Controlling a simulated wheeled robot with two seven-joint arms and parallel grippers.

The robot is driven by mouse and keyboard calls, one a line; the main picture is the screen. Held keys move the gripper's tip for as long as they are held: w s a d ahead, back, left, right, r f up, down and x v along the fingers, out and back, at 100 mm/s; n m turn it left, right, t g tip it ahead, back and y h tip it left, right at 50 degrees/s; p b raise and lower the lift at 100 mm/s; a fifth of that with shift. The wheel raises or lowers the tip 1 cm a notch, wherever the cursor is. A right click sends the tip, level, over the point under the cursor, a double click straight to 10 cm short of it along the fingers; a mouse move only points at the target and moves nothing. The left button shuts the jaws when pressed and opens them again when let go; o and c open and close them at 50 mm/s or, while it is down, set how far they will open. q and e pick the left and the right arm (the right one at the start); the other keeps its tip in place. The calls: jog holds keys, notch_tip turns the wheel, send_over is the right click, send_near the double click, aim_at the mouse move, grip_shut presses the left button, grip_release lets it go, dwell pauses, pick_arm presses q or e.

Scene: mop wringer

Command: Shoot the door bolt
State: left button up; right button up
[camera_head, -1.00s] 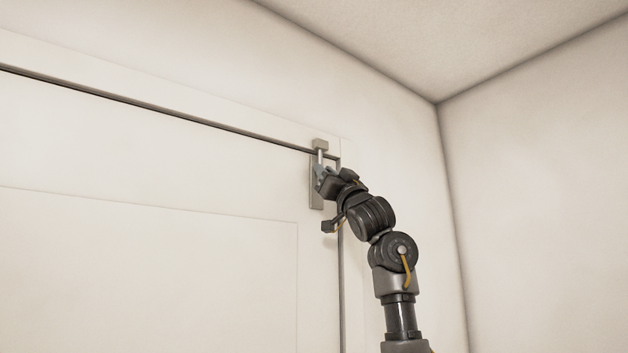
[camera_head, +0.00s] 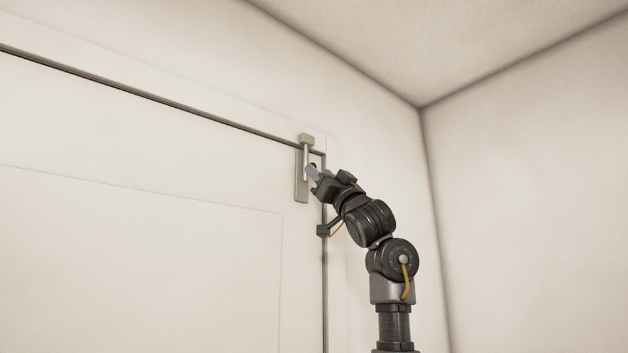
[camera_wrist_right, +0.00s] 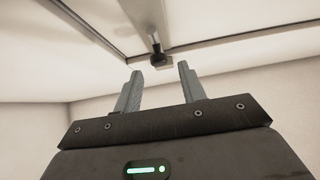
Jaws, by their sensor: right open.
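The door bolt (camera_head: 301,188) is a grey upright plate with a pale rod (camera_head: 306,163) near the top right corner of the white door. The rod reaches up to the keeper block (camera_head: 306,139) on the frame above. My right gripper (camera_head: 313,171) is open, with its fingertips just right of the plate; I cannot tell whether they touch it. In the right wrist view the two fingers (camera_wrist_right: 160,70) stand apart with nothing between them. My left gripper is out of view.
The white door (camera_head: 140,240) looks closed, with a dark seam along its top and right edges. A plain side wall (camera_head: 530,200) stands to the right and the ceiling (camera_head: 440,40) is above. The space right of my arm is clear.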

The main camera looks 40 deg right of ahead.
pick_arm(q)
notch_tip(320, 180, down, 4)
jog(key=b, duration=0.2)
jog(key=shift+b, duration=0.4)
pick_arm(e)
jog(key=v, duration=0.5)
jog(key=shift+s+f, duration=0.15)
jog(key=shift+s, duration=0.05)
jog(key=shift+w, duration=0.1)
